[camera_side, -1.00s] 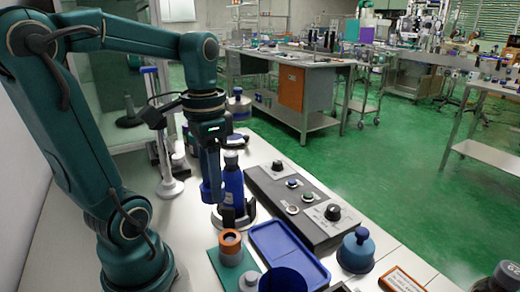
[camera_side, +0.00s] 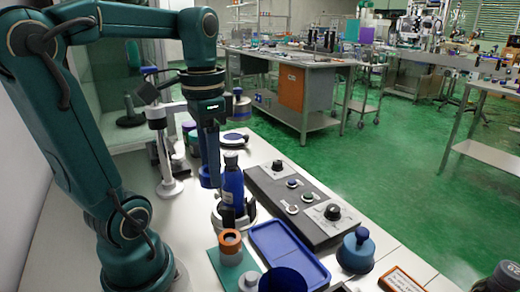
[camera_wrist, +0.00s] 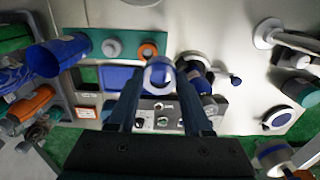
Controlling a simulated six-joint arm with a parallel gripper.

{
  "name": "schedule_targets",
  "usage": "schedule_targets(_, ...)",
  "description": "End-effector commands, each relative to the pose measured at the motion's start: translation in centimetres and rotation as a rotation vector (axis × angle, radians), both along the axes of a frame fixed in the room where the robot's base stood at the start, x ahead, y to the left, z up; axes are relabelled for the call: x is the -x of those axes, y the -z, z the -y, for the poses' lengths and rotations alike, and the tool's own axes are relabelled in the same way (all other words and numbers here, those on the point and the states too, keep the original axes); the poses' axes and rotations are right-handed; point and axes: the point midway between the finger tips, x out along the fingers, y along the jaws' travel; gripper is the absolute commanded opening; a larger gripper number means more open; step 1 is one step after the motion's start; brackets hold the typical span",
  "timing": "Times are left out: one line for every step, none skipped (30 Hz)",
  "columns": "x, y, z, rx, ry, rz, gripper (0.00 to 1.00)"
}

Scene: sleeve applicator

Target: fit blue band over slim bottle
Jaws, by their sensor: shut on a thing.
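My gripper (camera_side: 210,182) points down, shut on the blue band (camera_wrist: 158,73), which shows as a ring with a pale inside between the fingertips in the wrist view. In the side view the band is hard to tell from the dark blue fingers. The slim bottle (camera_side: 233,188) is blue with a grey cap and stands upright in a dark holder (camera_side: 226,217). In the side view my fingertips are just left of the bottle's upper part. In the wrist view the bottle (camera_wrist: 196,76) is right of the band, partly behind the right finger. The band is not around the bottle.
A control panel (camera_side: 291,201) with knobs lies right of the bottle. In front are a blue tray (camera_side: 287,249), an orange ring on a block (camera_side: 230,241) and a blue cup (camera_side: 283,279). A blue-topped dome (camera_side: 356,250) stands at right. A post stand (camera_side: 169,187) is at left.

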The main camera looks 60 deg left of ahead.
Motion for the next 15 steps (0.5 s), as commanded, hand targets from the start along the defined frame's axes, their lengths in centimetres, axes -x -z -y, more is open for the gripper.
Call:
schedule_targets(-0.4,-0.4,-0.3,0.000,0.008,0.000,0.00)
schedule_targets(-0.7,-0.7,-0.5,0.000,0.013,0.001,0.00)
schedule_targets(-1.2,-1.2,-0.9,0.000,0.018,-0.001,0.00)
schedule_targets(-1.6,-1.5,-1.3,0.000,0.020,0.000,0.00)
schedule_targets(-2.0,-1.8,-1.7,0.000,0.023,0.000,0.00)
schedule_targets(-2.5,-2.2,-2.2,0.000,0.026,-0.001,0.00)
schedule_targets(-3.0,-2.5,-2.7,0.001,0.027,-0.001,0.00)
schedule_targets(-3.4,-2.7,-3.1,0.001,0.028,-0.001,0.00)
schedule_targets(-4.0,-3.0,-3.8,0.001,0.028,-0.002,0.00)
schedule_targets(-4.4,-3.2,-4.3,0.002,0.028,-0.002,0.00)
schedule_targets(-4.8,-3.3,-4.7,0.002,0.027,-0.002,0.00)
schedule_targets(-5.2,-3.5,-5.4,0.002,0.025,-0.003,0.00)
schedule_targets(-5.6,-3.5,-5.9,0.002,0.022,-0.003,0.00)
schedule_targets(-5.9,-3.6,-6.3,0.002,0.020,-0.003,0.00)
schedule_targets(-6.3,-3.6,-6.9,0.003,0.016,-0.004,0.00)
